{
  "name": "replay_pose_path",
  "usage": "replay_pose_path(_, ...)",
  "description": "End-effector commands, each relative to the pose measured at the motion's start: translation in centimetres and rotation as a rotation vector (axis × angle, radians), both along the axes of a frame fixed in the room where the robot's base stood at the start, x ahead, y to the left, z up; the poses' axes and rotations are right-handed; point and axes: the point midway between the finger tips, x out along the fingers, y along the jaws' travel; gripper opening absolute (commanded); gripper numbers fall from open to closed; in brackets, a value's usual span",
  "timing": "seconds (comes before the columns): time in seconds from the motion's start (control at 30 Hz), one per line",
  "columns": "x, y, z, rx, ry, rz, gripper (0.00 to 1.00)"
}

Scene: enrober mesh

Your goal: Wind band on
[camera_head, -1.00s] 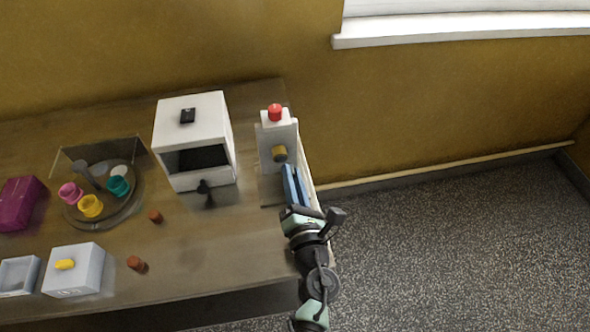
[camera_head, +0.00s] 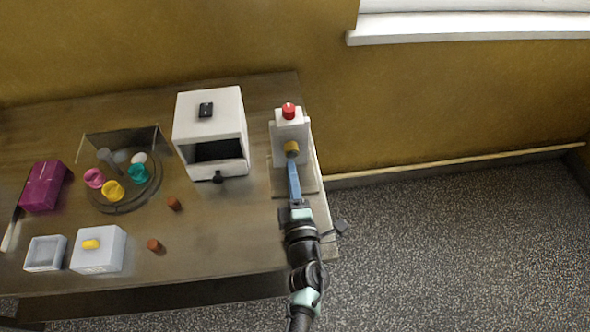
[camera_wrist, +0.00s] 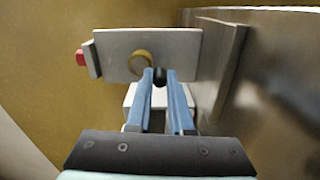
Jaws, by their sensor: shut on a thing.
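A grey-white upright device (camera_head: 303,130) with a red button (camera_head: 288,110) on top stands at the right end of the table. A round brass-coloured piece (camera_head: 291,148) sits on its face; it also shows in the wrist view (camera_wrist: 140,63). My gripper (camera_head: 292,166) reaches up to the device from the front with its long blue fingers. In the wrist view, my gripper (camera_wrist: 160,76) is shut on a small dark knob (camera_wrist: 160,74) beside the brass piece. Most of the knob is hidden between the fingertips. I cannot make out a band.
A white open-fronted box (camera_head: 211,105) stands left of the device. A round tray (camera_head: 122,205) with coloured cups, a magenta box (camera_head: 43,186) and a small white box (camera_head: 99,250) are further left. Two brown pieces (camera_head: 174,203) (camera_head: 154,245) lie on the table (camera_head: 220,250).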

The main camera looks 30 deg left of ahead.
Motion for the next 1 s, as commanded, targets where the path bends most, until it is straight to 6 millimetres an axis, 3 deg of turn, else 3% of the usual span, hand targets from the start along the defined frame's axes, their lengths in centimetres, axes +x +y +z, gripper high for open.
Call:
replay_pose_path(0.5, -0.46, 0.62, 0.26, 0.241, 0.167, -0.001, 0.00)
replay_pose_path(1.0, -0.53, 0.69, 0.21, 0.272, 0.187, -0.001, 0.00)
